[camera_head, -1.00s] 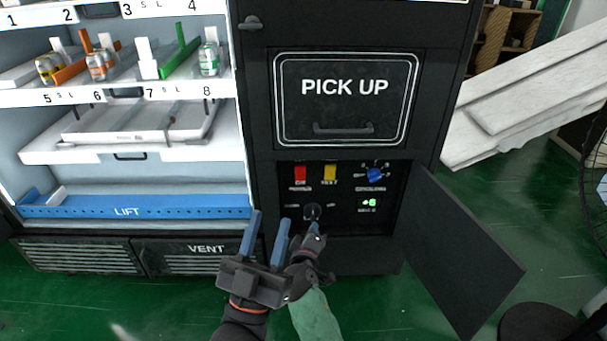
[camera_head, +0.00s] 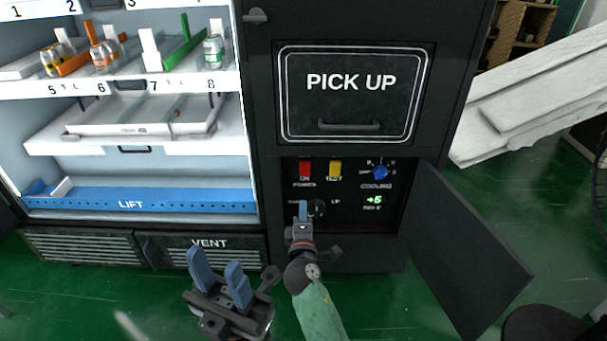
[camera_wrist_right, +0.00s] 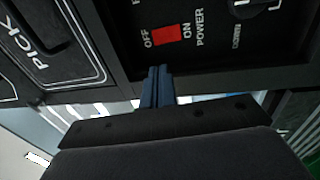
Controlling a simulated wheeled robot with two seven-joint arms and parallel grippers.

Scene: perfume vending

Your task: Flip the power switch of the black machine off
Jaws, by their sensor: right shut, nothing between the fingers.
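The black machine (camera_head: 262,120) has an open lower compartment with a control panel. The red power switch (camera_head: 305,168) is at the panel's upper left, with "POWER" below it. In the right wrist view the red switch (camera_wrist_right: 166,35) sits between the labels "OFF" and "ON". My right gripper (camera_head: 303,208) is shut and empty, below the switch in the head view. In the right wrist view its blue fingertips (camera_wrist_right: 158,70) are close to the switch, with a small visible gap. My left gripper (camera_head: 217,268) is open and empty in front of the vent, apart from the machine.
A yellow switch (camera_head: 335,169), a blue cooling knob (camera_head: 380,172), a dark round knob (camera_head: 316,207) and a green display (camera_head: 374,200) share the panel. The open black door (camera_head: 465,250) swings out on the right. Shelves with bottles stand left.

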